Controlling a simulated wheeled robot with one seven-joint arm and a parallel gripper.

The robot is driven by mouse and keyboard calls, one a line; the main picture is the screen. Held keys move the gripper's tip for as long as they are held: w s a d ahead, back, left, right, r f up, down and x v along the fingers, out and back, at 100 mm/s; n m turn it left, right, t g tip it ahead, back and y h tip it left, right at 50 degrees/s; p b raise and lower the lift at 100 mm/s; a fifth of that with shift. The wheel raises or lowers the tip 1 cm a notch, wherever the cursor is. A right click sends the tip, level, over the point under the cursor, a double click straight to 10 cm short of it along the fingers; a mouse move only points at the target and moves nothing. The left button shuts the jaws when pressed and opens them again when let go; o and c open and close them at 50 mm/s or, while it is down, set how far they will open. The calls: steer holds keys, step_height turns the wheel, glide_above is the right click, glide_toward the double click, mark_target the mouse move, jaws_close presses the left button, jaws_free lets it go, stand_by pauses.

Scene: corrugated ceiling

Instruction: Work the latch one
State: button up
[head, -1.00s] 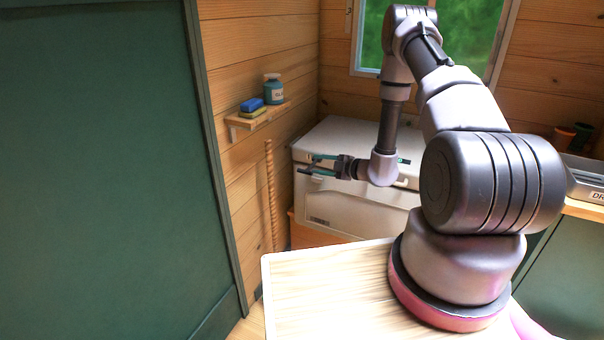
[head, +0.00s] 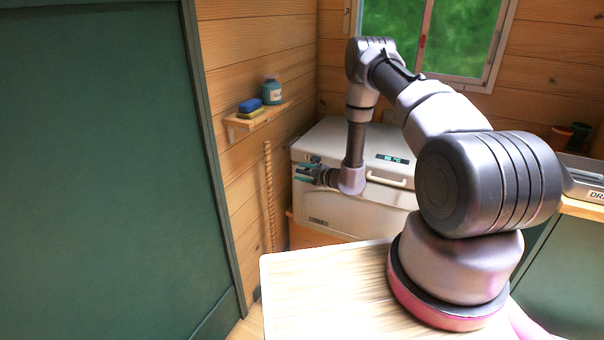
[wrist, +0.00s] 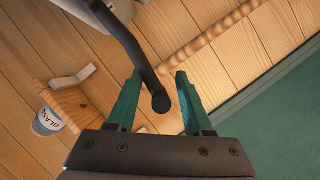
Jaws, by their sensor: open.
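The white chest (head: 340,205) with a lid stands against the back wall, and a corner of it shows at the top of the wrist view (wrist: 88,38). A dark bar-like latch (wrist: 128,42) with a rounded end comes off the chest in the wrist view. My gripper (wrist: 159,78) is open, with its teal fingers on either side of the latch's end. I see a gap on both sides, but cannot tell the depth. In the head view my gripper (head: 308,173) is at the chest's left front, and the latch cannot be made out there.
A wooden shelf (head: 258,115) with a blue-and-yellow sponge (head: 251,106) and a glass-cleaner jar (head: 272,91) is on the left wall. A rope-like wooden pole (head: 269,195) stands below it. A large green panel (head: 95,170) fills the left.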

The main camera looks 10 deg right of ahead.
steer(key=shift+w+a, duration=0.1)
jaws_close()
steer(key=shift+a, duration=0.1)
stand_by(1.3)
